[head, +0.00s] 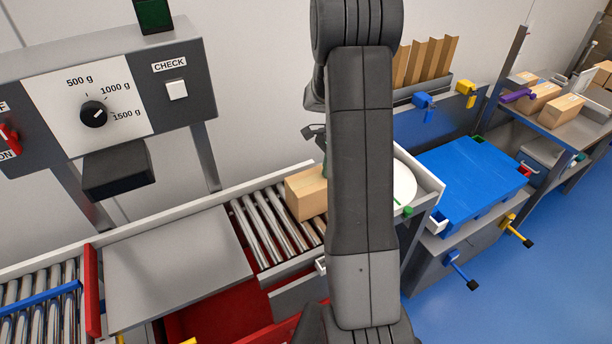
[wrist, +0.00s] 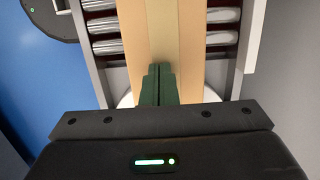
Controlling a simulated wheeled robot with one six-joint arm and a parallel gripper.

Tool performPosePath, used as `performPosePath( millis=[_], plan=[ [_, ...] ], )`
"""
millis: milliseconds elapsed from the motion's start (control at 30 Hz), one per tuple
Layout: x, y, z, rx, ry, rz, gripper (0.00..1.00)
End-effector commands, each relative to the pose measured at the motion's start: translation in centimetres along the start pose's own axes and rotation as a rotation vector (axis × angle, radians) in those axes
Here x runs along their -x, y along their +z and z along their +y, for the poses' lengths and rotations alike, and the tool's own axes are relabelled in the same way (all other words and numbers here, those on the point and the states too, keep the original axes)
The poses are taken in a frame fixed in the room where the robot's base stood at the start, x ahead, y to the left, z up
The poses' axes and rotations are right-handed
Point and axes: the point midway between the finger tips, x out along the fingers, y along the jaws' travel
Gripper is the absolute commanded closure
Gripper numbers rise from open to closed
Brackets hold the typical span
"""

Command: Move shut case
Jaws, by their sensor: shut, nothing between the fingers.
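A closed cardboard case (head: 305,192) sits on the roller conveyor (head: 262,228), its right part hidden behind my arm. In the wrist view the case (wrist: 132,35) fills the top middle, with a paler tape band running along it and rollers on both sides. My gripper (wrist: 158,70) has its two dark green fingers together, with nothing between them. The fingertips overlap the near end of the case in that view; I cannot tell whether they touch it. In the head view my gripper is mostly hidden behind my arm.
A white round plate (head: 404,185) lies at the conveyor's right end, beside a blue platform (head: 470,180). A grey flat plate (head: 175,265) lies left of the rollers, below a dial panel (head: 95,112). More boxes (head: 558,110) stand on a far-right bench.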

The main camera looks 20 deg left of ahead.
Motion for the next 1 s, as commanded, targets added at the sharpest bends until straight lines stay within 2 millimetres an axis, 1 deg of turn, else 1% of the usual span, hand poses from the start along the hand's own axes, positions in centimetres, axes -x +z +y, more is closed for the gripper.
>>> performPosePath(
  millis=[33,267,400,500,600,700,800,1000],
  plan=[
    [-0.6,-1.7,0.5,-0.012,0.012,-0.006,1.00],
    [0.6,-8.4,0.4,-0.011,0.010,-0.006,1.00],
    [1.3,-12.6,0.4,-0.010,0.009,-0.005,1.00],
    [1.8,-15.2,0.4,-0.009,0.008,-0.005,1.00],
    [2.1,-17.0,0.3,-0.007,0.008,-0.004,1.00],
    [2.3,-18.0,0.4,-0.006,0.009,-0.004,1.00],
    [2.3,-18.3,0.4,-0.005,0.009,-0.004,1.00],
    [2.2,-18.3,0.4,-0.005,0.010,-0.004,1.00]
  ],
)
